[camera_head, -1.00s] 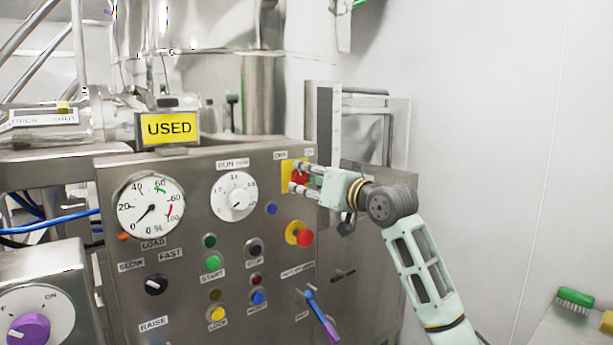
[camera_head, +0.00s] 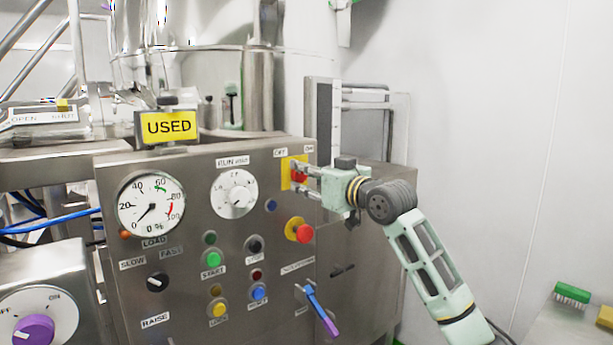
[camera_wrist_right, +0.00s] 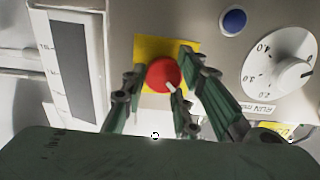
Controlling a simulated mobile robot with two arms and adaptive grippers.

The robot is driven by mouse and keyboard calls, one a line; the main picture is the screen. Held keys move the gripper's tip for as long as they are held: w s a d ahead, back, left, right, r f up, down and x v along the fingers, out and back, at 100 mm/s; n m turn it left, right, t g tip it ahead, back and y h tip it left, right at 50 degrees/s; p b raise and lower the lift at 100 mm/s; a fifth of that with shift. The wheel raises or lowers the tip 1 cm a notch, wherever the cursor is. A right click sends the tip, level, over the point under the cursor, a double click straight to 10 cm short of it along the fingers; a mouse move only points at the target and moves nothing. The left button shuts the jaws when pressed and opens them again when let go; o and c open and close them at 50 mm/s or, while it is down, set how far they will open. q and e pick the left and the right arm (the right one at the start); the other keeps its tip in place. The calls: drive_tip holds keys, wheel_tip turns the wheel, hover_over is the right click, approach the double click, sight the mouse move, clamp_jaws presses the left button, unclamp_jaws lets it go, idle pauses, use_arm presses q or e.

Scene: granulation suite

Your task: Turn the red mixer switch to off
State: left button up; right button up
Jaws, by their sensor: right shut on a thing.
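The red mixer switch (camera_head: 299,173) is a red knob on a yellow plate (camera_head: 286,173) at the upper right of the steel control panel. Small OFF and ON labels sit above it, OFF on the left. My right gripper (camera_head: 298,178) reaches in from the right with its fingers at the knob. In the right wrist view the red knob (camera_wrist_right: 160,72) sits between my right gripper's fingers (camera_wrist_right: 160,80), which are shut on it. Its white mark points to the lower right in that upside-down view. My left gripper is not in view.
A red emergency button (camera_head: 304,233) sits just below the switch. A white run dial (camera_head: 234,195) and a blue button (camera_head: 271,207) are to its left. A purple-handled lever (camera_head: 322,310) sticks out lower down.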

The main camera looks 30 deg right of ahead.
drive_tip(key=o, duration=0.7)
drive_tip(key=shift+d, duration=0.2)
drive_tip(key=o, duration=0.3)
drive_tip(key=shift+d+f, duration=0.1)
drive_tip(key=shift+d, duration=0.1)
drive_tip(key=shift+a, duration=0.15)
drive_tip(key=s, duration=1.2)
drive_tip(key=shift+d, duration=0.45)
drive_tip(key=shift+w, duration=0.1)
